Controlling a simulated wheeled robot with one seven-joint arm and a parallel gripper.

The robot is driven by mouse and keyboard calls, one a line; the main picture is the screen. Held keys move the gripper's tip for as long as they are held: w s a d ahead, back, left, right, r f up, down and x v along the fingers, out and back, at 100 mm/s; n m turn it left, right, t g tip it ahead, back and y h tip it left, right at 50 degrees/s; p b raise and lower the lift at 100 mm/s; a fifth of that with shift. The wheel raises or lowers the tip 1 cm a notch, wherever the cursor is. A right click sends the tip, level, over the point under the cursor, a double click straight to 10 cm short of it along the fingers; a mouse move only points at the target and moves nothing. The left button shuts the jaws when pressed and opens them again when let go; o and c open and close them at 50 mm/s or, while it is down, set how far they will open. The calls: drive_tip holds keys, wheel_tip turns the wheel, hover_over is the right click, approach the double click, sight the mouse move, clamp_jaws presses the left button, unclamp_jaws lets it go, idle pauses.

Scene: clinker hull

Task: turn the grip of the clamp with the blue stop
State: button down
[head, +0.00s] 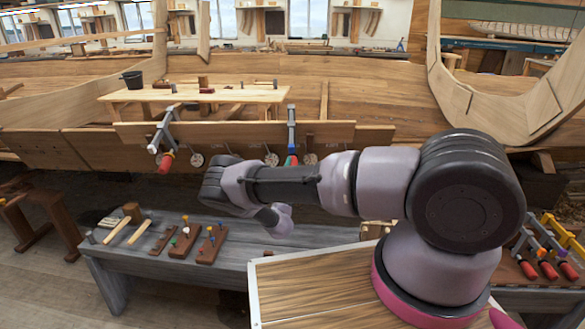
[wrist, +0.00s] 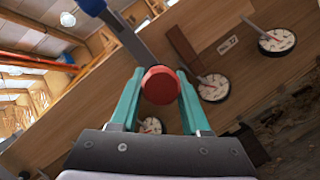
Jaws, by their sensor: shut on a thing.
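The clamp (head: 291,118) with the blue stop hangs upright on the plank edge of the hull in the head view. The blue stop (wrist: 92,6) shows at the top left of the wrist view, at the end of the grey bar (wrist: 124,33). The clamp's round red grip (wrist: 160,88) faces the wrist camera end-on. My gripper (wrist: 158,75) has its teal fingers on either side of the grip, shut on it. In the head view my arm hides most of the gripper, and only a little red and teal shows below the clamp.
Another clamp (head: 165,128) with a red grip is on the plank to the left. Round dials (wrist: 213,87) hang along the planks close to my gripper. A grey bench (head: 120,258) below holds mallets and pegged blocks. More clamps (head: 547,255) lie at the right.

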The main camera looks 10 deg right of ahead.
drive_tip(key=shift+n, duration=0.4)
drive_tip(key=shift+c, duration=1.8)
unclamp_jaws()
drive_tip(key=v, duration=1)
drive_tip(key=shift+s+f, duration=0.25)
drive_tip(key=shift+f, duration=0.15)
